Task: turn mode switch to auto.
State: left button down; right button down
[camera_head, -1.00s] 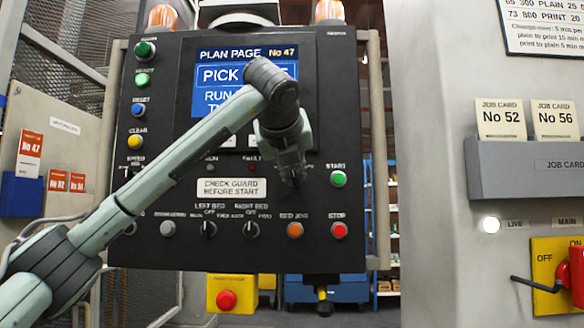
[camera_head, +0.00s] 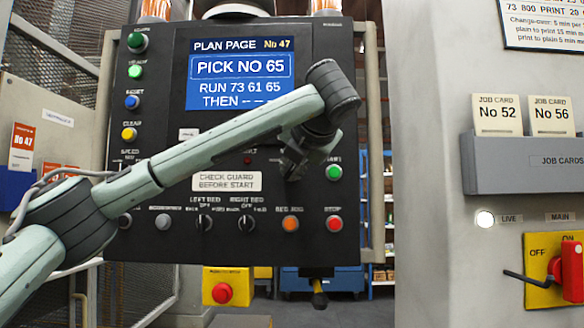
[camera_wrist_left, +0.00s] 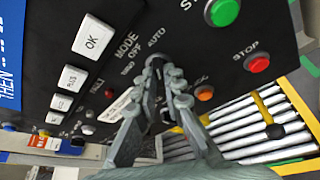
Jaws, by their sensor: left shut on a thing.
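My left gripper (camera_head: 290,172) is at the black control panel (camera_head: 150,230), above and left of the red stop button. In the head view the gripper and wrist hide the switch. My right gripper is not in view.
The green start button (camera_head: 334,172), red stop button (camera_head: 334,223) and orange button (camera_head: 290,223) are close to the gripper. The left wrist view shows a white OK button (camera_wrist_left: 93,38) nearby. A grey cabinet with a red rotary switch (camera_head: 573,275) stands at right.

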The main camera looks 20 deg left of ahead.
pick_arm(q)
jog(key=shift+f+m+y, duration=0.1)
jog(key=shift+m+y, duration=0.2)
jog(key=shift+m, duration=0.2)
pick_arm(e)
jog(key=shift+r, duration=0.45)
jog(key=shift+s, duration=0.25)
pick_arm(q)
jog(key=c, duration=1.6)
grip_release()
jog(key=shift+a, duration=0.1)
jog(key=shift+w, duration=0.15)
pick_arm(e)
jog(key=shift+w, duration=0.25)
